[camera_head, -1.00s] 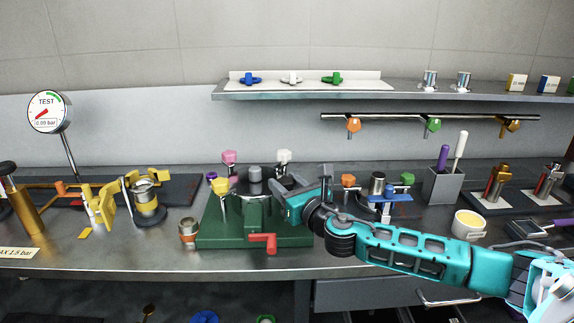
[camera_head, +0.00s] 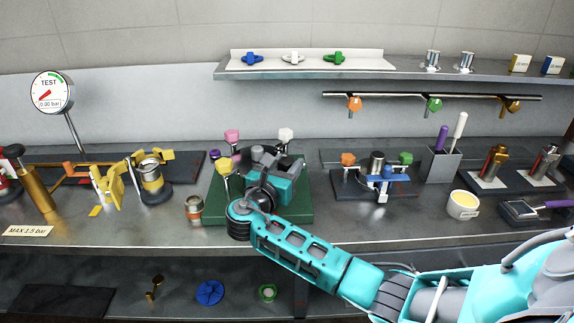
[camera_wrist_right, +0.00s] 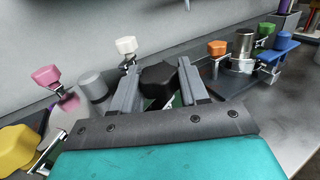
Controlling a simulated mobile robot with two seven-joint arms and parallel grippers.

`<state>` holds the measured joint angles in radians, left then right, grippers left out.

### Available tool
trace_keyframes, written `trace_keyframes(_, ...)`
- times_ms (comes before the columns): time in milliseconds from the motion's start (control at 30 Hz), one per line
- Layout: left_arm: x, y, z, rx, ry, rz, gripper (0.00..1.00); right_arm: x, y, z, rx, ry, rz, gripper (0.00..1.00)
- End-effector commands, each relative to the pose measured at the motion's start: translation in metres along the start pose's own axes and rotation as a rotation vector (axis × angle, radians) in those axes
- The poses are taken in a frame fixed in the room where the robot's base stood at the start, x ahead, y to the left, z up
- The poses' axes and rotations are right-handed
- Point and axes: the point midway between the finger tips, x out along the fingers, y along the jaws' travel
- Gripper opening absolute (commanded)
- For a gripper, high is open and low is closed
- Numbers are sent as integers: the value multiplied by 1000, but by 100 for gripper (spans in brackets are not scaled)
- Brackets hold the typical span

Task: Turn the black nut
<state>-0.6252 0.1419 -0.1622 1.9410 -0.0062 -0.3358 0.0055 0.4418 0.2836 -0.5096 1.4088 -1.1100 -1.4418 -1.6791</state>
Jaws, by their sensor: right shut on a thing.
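The black nut (camera_wrist_right: 160,77) is a dark lobed knob between the two grey fingers of my right gripper (camera_wrist_right: 158,88) in the right wrist view, and the fingers are shut on it. In the head view my right gripper (camera_head: 264,155) is over the back middle of the green base (camera_head: 300,212), and it hides most of the nut. Around it on the same fixture are a pink knob (camera_head: 232,136), a white knob (camera_head: 285,134) and a yellow knob (camera_head: 222,167). A grey cylinder (camera_wrist_right: 92,86) stands beside the pink knob in the wrist view. My left gripper is not in view.
To the right stands a fixture with an orange knob (camera_head: 348,159), a green knob (camera_head: 406,158) and a blue lever (camera_head: 384,179). A small copper-banded jar (camera_head: 194,208) stands left of the green base. A gauge (camera_head: 52,92) is at the far left. The front bench strip is mostly clear.

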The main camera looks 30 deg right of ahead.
Motion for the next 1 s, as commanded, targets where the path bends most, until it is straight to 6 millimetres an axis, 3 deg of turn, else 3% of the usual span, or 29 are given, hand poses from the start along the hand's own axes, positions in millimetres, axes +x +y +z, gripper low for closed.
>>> trace_keyframes(500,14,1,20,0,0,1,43,1,3,-2,1,0,-463,14)
trace_keyframes(1000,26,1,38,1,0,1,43,2,2,0,2,-1,-662,14)
